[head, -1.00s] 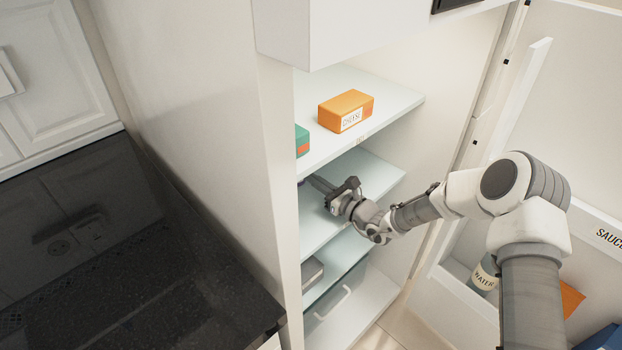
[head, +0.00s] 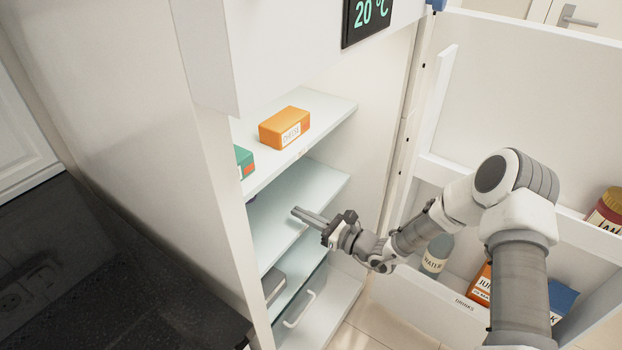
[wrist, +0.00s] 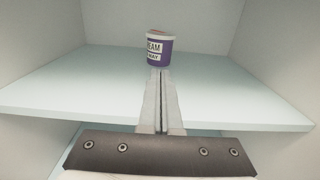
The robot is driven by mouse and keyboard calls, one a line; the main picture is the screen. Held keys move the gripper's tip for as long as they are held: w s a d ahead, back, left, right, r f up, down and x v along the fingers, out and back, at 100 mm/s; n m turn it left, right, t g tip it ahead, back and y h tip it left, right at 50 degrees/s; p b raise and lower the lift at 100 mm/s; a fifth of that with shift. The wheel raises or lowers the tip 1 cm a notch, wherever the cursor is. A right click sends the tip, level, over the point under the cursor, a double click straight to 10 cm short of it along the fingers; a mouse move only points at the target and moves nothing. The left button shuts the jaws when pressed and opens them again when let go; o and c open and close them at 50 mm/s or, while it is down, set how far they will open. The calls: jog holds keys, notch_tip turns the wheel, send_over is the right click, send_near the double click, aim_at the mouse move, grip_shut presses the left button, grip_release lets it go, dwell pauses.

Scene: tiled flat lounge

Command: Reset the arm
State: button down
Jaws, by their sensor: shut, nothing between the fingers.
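My gripper (head: 311,218) is shut and empty at the front of the open fridge's middle shelf (head: 290,215). Its two fingers lie together and point into the fridge. In the wrist view my gripper (wrist: 160,100) points at a purple tub (wrist: 159,50) with a white label. The tub stands upright on the shelf, beyond the fingertips and apart from them. In the head view only a sliver of something purple shows at the left wall's edge; the rest of the tub is hidden there.
An orange cheese box (head: 284,128) and a green box (head: 244,161) sit on the upper shelf. A grey item (head: 273,287) lies on a lower shelf. A dark counter (head: 120,270) is at left.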

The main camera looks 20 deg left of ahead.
jog(key=s+d+r+n+g+h, duration=0.3)
jog(key=s+d+r+n+g, duration=0.15)
jog(key=r+n, duration=0.25)
jog(key=s+d+r+n+g+h, duration=0.2)
jog(key=s+d+r+n+g, duration=0.1)
jog(key=s+r+n, duration=0.35)
jog(key=s+d+r+n+t+h, duration=0.3)
jog(key=s+d+r+h, duration=0.15)
jog(key=d, duration=0.45)
jog(key=s+d+r+n+t+h, duration=0.25)
jog(key=s+d+r+h, duration=0.2)
jog(key=d, duration=0.55)
jog(key=s+d+r+n+t+h, duration=0.25)
jog(key=s+d+r+h, duration=0.2)
jog(key=d, duration=0.45)
notch_tip(320, 180, up, 20)
jog(key=y+p, duration=0.1)
jog(key=p, duration=1.9)
jog(key=shift+s+f, duration=0.15)
jog(key=shift+s, duration=0.1)
